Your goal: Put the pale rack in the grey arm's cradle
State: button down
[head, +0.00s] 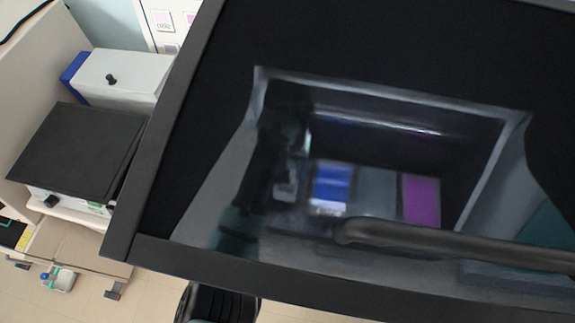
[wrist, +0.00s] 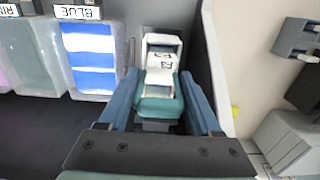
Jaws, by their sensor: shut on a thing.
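The pale rack (wrist: 162,72), white with dark marks on its face, is in the wrist view between the two blue fingers of my gripper (wrist: 157,82). A teal part (wrist: 160,107) sits at its near end, also between the fingers. My gripper is shut on the rack. In the head view a small pale shape (head: 287,187), perhaps the rack, shows dimly left of the blue tank. The grey arm's cradle cannot be made out clearly; whether the rack touches it is hidden.
A tank labelled BLUE (wrist: 90,62) stands left of my gripper, with a pale tank (wrist: 38,62) beyond. A wall edge (wrist: 216,75) rises close on the right. In the head view a purple tank (head: 421,200) and a dark panel with a handle (head: 440,238) show.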

jog(key=shift+f+b, duration=0.55)
jog(key=shift+f, duration=0.45)
grip_release()
jog(key=shift+r, duration=0.1)
notch_tip(320, 180, up, 11)
jog(key=p, duration=0.9)
jog(key=shift+r, duration=0.9)
jog(key=shift+f, duration=0.1)
